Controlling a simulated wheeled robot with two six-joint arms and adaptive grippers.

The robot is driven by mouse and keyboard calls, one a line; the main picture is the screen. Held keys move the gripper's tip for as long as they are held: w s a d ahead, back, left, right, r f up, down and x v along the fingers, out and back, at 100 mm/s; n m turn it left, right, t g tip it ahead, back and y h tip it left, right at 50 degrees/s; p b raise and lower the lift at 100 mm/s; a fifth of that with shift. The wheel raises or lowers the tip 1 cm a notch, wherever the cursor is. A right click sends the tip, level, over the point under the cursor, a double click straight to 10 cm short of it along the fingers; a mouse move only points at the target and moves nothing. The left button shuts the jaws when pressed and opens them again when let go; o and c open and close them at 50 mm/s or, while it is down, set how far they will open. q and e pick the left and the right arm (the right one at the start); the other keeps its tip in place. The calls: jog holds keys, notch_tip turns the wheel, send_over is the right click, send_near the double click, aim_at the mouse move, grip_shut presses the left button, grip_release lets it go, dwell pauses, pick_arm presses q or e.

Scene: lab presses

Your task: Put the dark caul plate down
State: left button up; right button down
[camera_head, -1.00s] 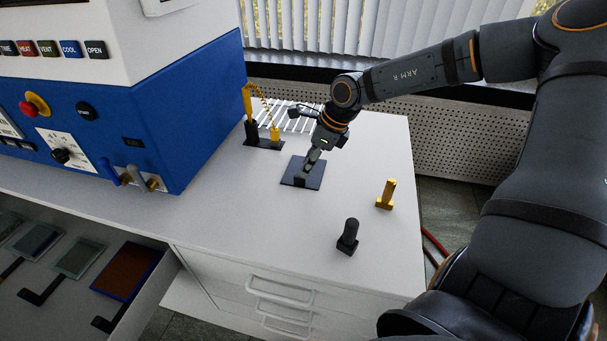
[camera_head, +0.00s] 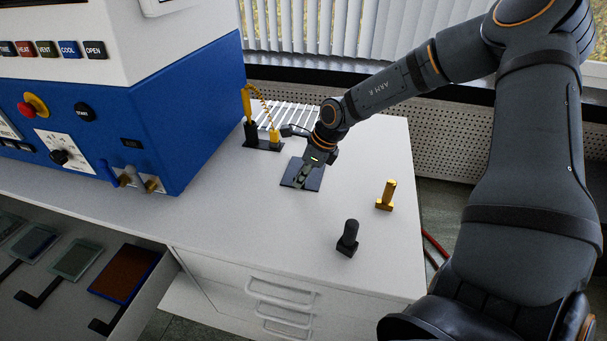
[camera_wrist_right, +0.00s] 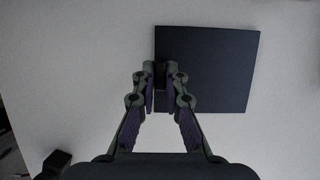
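The dark caul plate (camera_head: 314,176) is a flat, dark square at the back of the white worktop. It looks level and appears to rest on the worktop; any small gap under it cannot be seen. My right gripper (camera_wrist_right: 160,82) is above its left edge in the right wrist view. Its fingers are close together on both sides of the plate's small dark grip block (camera_wrist_right: 160,74) and appear shut on it. In the head view the right gripper (camera_head: 301,180) partly hides the plate. My left gripper is not in view.
A black and yellow stand (camera_head: 263,144) and a white rack (camera_head: 290,115) are behind the plate. A yellow post (camera_head: 386,195) and a black post (camera_head: 348,238) stand nearer. The blue press (camera_head: 190,110) is at left, above an open drawer (camera_head: 150,290) holding plates.

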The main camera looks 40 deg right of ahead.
dwell(0.4)
jog(key=shift+r, duration=0.55)
jog(key=s+a+r, duration=1)
jog(key=r, duration=0.2)
pick_arm(q)
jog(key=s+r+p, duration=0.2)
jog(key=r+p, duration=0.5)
jog(key=p, duration=0.1)
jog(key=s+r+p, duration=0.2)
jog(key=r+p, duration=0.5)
jog(key=p, duration=0.1)
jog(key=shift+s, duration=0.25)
pick_arm(e)
notch_tip(320, 180, up, 16)
jog(key=shift+d, duration=0.15)
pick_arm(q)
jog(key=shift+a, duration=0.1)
pick_arm(e)
jog(key=shift+f, duration=0.1)
